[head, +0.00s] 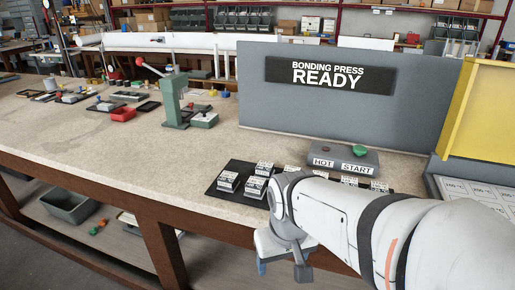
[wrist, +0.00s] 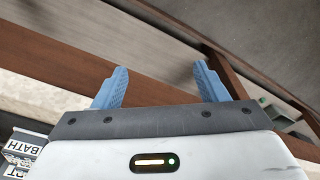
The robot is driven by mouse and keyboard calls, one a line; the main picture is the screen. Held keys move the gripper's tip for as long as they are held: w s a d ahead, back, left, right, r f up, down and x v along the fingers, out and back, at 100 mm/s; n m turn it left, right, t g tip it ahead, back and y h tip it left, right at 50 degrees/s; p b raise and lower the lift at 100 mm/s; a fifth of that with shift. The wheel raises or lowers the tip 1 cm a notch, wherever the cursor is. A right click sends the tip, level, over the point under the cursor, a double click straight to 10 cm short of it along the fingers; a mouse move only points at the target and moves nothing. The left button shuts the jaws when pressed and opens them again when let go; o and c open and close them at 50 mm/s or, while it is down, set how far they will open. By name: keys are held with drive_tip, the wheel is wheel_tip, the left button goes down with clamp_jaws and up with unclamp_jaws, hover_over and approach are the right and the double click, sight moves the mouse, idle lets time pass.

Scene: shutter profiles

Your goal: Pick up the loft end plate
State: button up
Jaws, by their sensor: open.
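Several small end plates with white labels stand on a black mat (head: 215,194) at the bench's front edge, such as one end plate (head: 228,181) at its left. Their labels are too small to read in the head view, so I cannot tell which is the loft one. In the wrist view a plate labelled BATH (wrist: 23,149) shows at the lower left. Below it, a cut-off label (wrist: 14,171) is only partly readable. My gripper (wrist: 160,76) is open and empty, off the bench's front edge. In the head view my arm hides part of the plate rows.
A grey button box (head: 343,158) marked HOT and START stands behind the plates, before the grey BONDING PRESS READY panel (head: 300,110). A yellow guard (head: 485,110) is at the right. A green hand press (head: 175,100) stands further left. The bench (head: 120,150) between is clear.

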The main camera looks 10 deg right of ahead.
wheel_tip(320, 180, up, 21)
drive_tip(key=w+d+m+p, duration=0.1)
drive_tip(key=w+d+p, duration=0.15)
drive_tip(key=p, duration=1.55)
drive_tip(key=w+d+f+m, duration=0.1)
drive_tip(key=w+d+f, duration=0.1)
drive_tip(key=w+d, duration=0.1)
drive_tip(key=w+d+f+m+g, duration=0.1)
drive_tip(key=w+d+f+m, duration=0.1)
drive_tip(key=w+d, duration=0.1)
drive_tip(key=w+d+f+m, duration=0.2)
drive_tip(key=w+d, duration=0.1)
drive_tip(key=d, duration=0.1)
drive_tip(key=shift+w+d+f+g, duration=0.3)
drive_tip(key=shift+w+f, duration=0.1)
drive_tip(key=shift+w+d+f+m, duration=0.15)
drive_tip(key=shift+d+f+m, duration=0.05)
drive_tip(key=shift+d+m, duration=0.1)
drive_tip(key=shift+f, duration=0.3)
drive_tip(key=f, duration=0.5)
drive_tip(key=a+f+p, duration=0.1)
drive_tip(key=f, duration=0.1)
drive_tip(key=shift+f, duration=0.2)
drive_tip(key=shift+c, duration=0.5)
